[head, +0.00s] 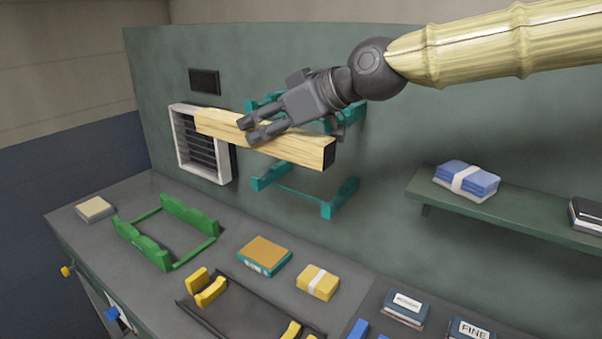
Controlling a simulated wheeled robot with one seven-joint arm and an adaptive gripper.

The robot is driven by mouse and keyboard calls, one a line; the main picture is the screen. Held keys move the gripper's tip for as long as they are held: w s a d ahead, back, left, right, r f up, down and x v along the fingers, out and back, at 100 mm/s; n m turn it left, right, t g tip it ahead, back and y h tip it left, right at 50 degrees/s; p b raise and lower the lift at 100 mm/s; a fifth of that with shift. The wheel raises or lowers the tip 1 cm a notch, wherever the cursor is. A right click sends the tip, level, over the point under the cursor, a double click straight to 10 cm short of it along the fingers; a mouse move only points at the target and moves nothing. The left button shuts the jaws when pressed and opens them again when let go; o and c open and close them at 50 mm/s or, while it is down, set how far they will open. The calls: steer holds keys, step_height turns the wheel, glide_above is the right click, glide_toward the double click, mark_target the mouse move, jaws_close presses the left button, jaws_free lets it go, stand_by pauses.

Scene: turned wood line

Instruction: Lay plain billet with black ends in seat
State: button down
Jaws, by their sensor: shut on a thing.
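My gripper (250,131) is shut on a long, pale plain wooden billet (295,147) and holds it up in front of the back wall. The billet's right end face is black; its left end face is turned out of sight. Several cradle-like seats show. A green seat (162,246) stands empty on the bench, below and left of the billet. A teal seat (305,188) is on the wall below the billet, and another teal one (263,104) is partly hidden behind my gripper. A seat with yellow supports (211,291) and dark rails lies at the bench front, cut off by the frame.
A louvred vent (200,157) is on the wall behind the billet's left end. An orange-topped block (264,255), a yellow bundle (318,282) and dark boxes (406,309) lie on the bench. A shelf (510,216) at right holds a blue bundle (467,180).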

steer(key=shift+s+f, duration=0.35)
steer(key=shift+f, duration=0.2)
steer(key=shift+s+f, duration=0.3)
steer(key=shift+f, duration=0.25)
step_height(320, 180, down, 10)
steer(key=p, duration=0.2)
steer(key=w+d+p, duration=0.2)
steer(key=w, duration=0.2)
steer(key=w+d+f+p, duration=0.1)
steer(key=w+d, duration=0.2)
steer(key=w+d+f+p, duration=0.1)
steer(key=w+d+p, duration=0.1)
steer(key=w, duration=0.2)
steer(key=shift+w+d+p, duration=0.2)
steer(key=shift+w+p, duration=0.1)
steer(key=shift+p, duration=0.05)
steer(key=shift+s+a, duration=0.1)
steer(key=shift+a, duration=0.05)
steer(key=c, duration=0.7)
jaws_free()
steer(key=shift+c, duration=0.2)
steer(key=b+v, duration=0.2)
steer(key=v, duration=0.5)
steer(key=shift+d+b, duration=0.3)
steer(key=shift+b, duration=0.05)
